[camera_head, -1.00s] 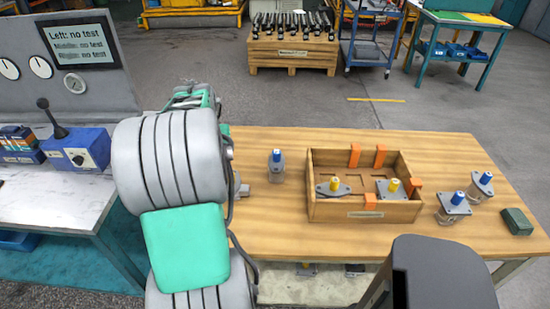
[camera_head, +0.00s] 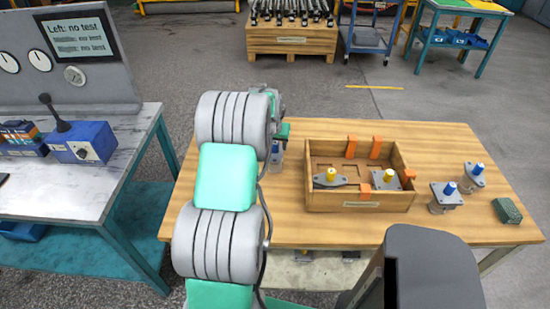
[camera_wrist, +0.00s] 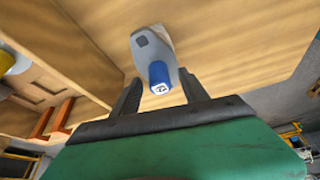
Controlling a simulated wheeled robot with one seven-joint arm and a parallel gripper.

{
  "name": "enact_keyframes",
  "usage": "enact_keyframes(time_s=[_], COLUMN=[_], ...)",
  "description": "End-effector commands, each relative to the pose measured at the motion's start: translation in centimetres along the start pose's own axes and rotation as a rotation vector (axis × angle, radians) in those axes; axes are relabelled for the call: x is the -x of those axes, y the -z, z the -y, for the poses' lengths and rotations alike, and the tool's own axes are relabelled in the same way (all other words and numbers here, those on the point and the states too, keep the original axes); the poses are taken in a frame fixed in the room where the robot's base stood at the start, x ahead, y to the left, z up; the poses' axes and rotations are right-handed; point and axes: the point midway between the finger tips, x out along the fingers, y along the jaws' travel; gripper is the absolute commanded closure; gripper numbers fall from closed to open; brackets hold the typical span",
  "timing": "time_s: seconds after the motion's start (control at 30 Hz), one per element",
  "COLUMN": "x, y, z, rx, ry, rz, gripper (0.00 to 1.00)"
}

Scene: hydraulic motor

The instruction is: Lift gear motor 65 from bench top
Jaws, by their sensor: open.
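A grey motor with a blue cap (camera_wrist: 158,72) stands on the wooden bench top (camera_wrist: 225,30). In the head view the motor (camera_head: 277,158) is partly hidden behind my arm, left of the wooden tray. A small mark shows on the blue cap, but I cannot read it clearly. My gripper (camera_wrist: 159,80) is open in the wrist view, with its dark fingers on either side of the blue cap. I cannot tell whether either finger touches it.
The wooden tray (camera_head: 360,205) holds two yellow-capped motors (camera_head: 328,179) and has orange blocks. Two more blue-capped motors (camera_head: 445,197) and a green box (camera_head: 507,211) stand to its right. A test bench with a blue control box (camera_head: 85,142) is at the left.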

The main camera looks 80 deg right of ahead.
Motion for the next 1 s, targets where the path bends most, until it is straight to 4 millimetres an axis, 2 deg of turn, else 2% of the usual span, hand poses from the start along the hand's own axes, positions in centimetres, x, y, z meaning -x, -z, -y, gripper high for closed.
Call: enact_keyframes(time_s=[0.07,0.63,1.0], x=[-0.01,0.02,0.02], y=[-0.03,-0.05,-0.05], z=[0.01,0.03,0.02], rx=[0.0,0.001,0.001], ry=[0.0,0.0,0.0], rz=[0.001,0.001,0.001], gripper=[0.53,0.99,1.0])
